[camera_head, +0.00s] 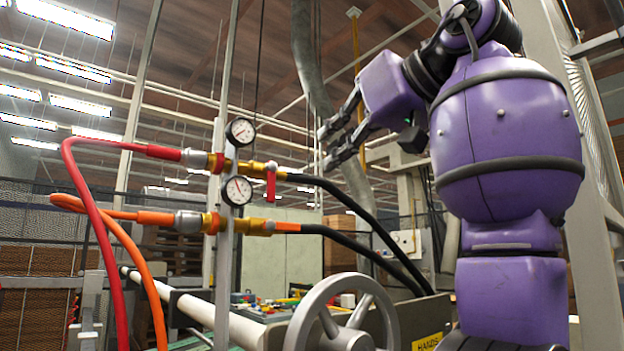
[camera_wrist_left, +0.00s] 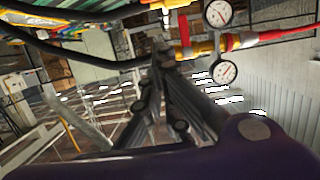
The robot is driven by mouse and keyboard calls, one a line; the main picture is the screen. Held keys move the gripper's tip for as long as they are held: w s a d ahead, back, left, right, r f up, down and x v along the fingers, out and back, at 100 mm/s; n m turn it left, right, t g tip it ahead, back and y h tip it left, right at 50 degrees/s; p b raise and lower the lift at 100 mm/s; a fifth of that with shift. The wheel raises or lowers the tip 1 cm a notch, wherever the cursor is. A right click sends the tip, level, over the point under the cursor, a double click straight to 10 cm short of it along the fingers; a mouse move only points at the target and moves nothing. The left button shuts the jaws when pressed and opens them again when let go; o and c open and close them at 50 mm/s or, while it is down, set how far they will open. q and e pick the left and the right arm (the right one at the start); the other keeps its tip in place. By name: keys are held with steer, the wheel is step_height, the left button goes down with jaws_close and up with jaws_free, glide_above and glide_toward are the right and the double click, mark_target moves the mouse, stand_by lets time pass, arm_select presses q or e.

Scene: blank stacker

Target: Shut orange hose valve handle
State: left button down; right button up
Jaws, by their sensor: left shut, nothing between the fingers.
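The orange hose (camera_head: 135,215) runs into a lower brass valve (camera_head: 255,227). Its orange handle (camera_head: 287,227) appears to lie in line with the pipe, pointing right toward a black hose. My left gripper (camera_head: 326,148) is above and right of this handle, apart from it, with its fingers pointing left. It is shut and empty. In the left wrist view the fingers (camera_wrist_left: 165,62) meet just below the upper brass line, and the orange handle cannot be made out. My right gripper is not in view.
A red handle (camera_head: 271,182) hangs down from the upper valve on the red hose (camera_head: 95,200). Two round gauges (camera_head: 240,131) are on the upright pole beside the valves. A grey handwheel (camera_head: 335,315) stands below. Black hoses (camera_head: 370,225) slope away right.

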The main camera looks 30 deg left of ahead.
arm_select(q)
glide_above(283, 226)
steer(key=w+d, duration=0.2)
step_height(283, 226, down, 2)
steer(key=f, duration=0.4)
steer(key=shift+s+d+f+p, duration=0.15)
steer(key=shift+s+p, duration=0.05)
steer(key=shift+p, duration=0.2)
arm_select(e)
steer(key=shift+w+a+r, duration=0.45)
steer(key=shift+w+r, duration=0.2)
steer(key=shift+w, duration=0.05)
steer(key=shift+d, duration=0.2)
